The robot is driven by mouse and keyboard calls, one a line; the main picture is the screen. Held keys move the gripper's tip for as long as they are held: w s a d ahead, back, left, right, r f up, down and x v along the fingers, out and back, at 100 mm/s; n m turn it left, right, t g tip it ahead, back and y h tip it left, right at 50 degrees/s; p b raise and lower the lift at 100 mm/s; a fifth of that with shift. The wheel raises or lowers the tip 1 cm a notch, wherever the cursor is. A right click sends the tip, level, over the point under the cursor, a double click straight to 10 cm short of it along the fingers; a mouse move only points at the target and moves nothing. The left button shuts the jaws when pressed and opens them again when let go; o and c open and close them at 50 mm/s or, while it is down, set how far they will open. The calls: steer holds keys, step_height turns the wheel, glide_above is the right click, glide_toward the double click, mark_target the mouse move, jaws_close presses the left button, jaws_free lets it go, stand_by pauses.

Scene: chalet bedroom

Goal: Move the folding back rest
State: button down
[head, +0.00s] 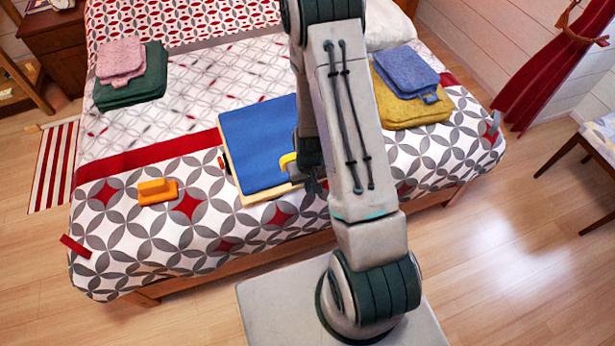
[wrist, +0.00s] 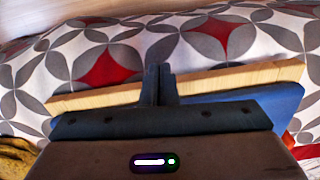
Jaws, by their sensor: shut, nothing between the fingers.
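The folding back rest (head: 258,140) lies on the bed, a blue padded panel over a pale wooden frame. A yellow loop (head: 287,161) shows at its right side, close to my gripper. My gripper (head: 314,186) is at the right front corner of the back rest, partly hidden by my arm. In the wrist view the fingers of my gripper (wrist: 159,84) are together and empty, in front of or over the wooden edge (wrist: 235,80). Blue padding (wrist: 255,103) shows beside them. I cannot tell whether the fingers touch the frame.
The bed (head: 130,225) has a patterned cover. An orange object (head: 157,192) lies left of the back rest. Green and pink folded cloths (head: 130,90) lie at the far left, yellow and blue ones (head: 415,110) at the right. A chair (head: 600,140) stands right; floor there is clear.

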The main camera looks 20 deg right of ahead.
steer(key=shift+w+d+f+p, duration=0.1)
steer(key=shift+w+f+p, duration=0.2)
steer(key=shift+w, duration=0.35)
steer(key=shift+w+f+p, duration=0.1)
steer(key=shift+w+f, duration=0.3)
steer(key=shift+w, duration=0.95)
